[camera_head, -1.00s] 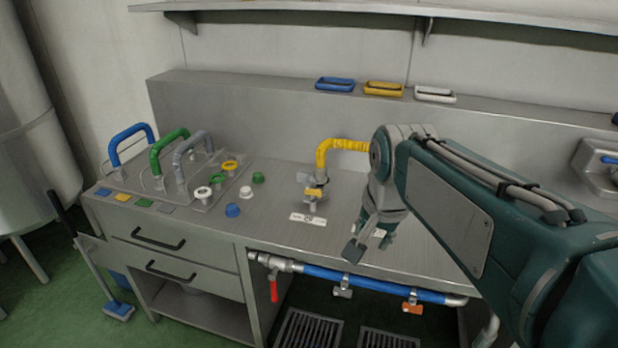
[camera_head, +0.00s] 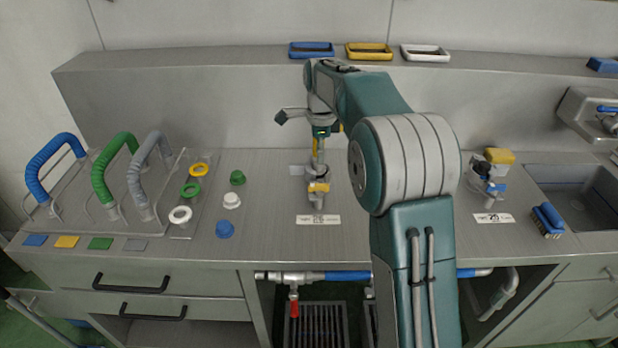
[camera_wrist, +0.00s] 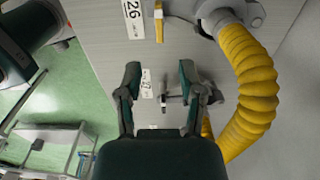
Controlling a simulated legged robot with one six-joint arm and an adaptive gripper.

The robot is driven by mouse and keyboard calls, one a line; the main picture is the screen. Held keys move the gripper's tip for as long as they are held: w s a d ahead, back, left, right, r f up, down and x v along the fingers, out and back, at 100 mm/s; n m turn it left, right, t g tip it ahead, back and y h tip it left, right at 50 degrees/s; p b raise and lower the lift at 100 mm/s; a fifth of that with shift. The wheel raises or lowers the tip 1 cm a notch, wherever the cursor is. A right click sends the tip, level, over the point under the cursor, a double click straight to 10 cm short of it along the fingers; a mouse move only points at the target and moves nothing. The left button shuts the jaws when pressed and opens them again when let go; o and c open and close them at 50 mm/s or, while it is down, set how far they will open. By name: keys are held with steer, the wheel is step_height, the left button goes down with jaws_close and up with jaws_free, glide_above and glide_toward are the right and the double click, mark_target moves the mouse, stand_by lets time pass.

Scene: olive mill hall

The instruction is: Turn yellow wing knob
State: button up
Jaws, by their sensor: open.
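The yellow wing knob (camera_head: 318,187) sits on a metal fitting on the steel counter (camera_head: 270,235), behind a label reading 26 (camera_head: 318,219). In the wrist view the yellow knob (camera_wrist: 159,27) is a narrow bar near the top edge, beside the 26 label (camera_wrist: 133,14). A yellow hose (camera_wrist: 246,85) curves down to the right of it. My gripper (camera_head: 302,122) is above and behind the knob, apart from it. In the wrist view the fingers of my gripper (camera_wrist: 160,80) are spread and empty. My arm hides most of the hose in the head view.
Blue (camera_head: 48,168), green (camera_head: 112,166) and grey hoses stand at the left, near several coloured caps. A second fitting with a yellow top (camera_head: 499,156), a blue brush (camera_head: 547,220) and a sink (camera_head: 580,190) are at the right. Coloured trays line the back ledge.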

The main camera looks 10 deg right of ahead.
mark_target(318, 184)
steer(key=f, duration=0.9)
steer(key=shift+a+f, duration=0.25)
steer(key=shift+f, duration=0.45)
steer(key=shift+d+f, duration=0.25)
steer(key=shift+d, duration=0.05)
steer(key=shift+a, duration=0.1)
jaws_close()
